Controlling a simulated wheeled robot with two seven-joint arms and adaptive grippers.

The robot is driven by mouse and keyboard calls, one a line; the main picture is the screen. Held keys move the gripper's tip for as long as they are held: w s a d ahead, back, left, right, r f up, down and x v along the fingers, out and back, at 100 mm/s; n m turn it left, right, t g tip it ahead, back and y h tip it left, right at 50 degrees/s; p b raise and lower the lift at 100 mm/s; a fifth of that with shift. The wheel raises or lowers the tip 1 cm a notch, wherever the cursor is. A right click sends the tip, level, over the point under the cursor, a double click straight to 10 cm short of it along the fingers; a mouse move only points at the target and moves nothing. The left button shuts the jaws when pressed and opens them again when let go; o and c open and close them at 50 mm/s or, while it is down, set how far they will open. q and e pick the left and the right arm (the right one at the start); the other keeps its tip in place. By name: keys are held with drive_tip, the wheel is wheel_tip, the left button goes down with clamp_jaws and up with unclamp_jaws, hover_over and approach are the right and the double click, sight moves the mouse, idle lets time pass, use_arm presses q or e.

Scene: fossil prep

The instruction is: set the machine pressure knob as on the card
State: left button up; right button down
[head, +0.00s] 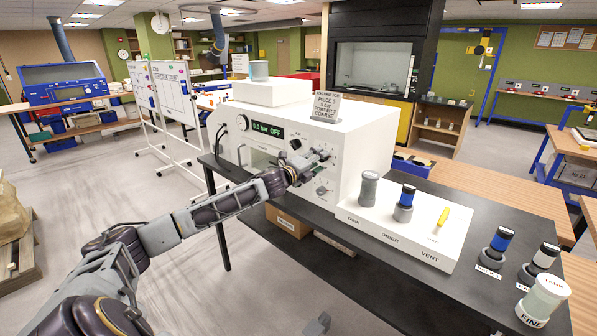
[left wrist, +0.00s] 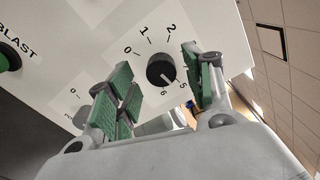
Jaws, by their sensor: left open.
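The white machine (head: 350,130) stands on the dark bench, its display (head: 268,130) reading about 0.5 bar OFF. The card (head: 325,107) stands on top; its small text seems to read piece 5, 3 bar, powder 2, coarse. My left gripper (head: 318,158) is at the front panel and hides part of it. In the left wrist view, the black pressure knob (left wrist: 160,69) lies between the open fingers of this gripper (left wrist: 156,85), with no clear contact. The knob's pale mark points to the lower right, near 5 and 6.
A green BLAST button (left wrist: 8,57) and another dial (left wrist: 74,118) are near the knob. A white tray (head: 440,248) with canisters and a yellow-handled tool stands right of the machine. More canisters (head: 496,248) and a FINE jar (head: 543,300) stand at the bench's right.

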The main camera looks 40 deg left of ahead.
use_arm(q)
drive_tip(key=s, duration=1)
drive_tip(key=shift+a, duration=0.3)
idle(1.6)
drive_tip(key=shift+s, duration=0.35)
idle(1.7)
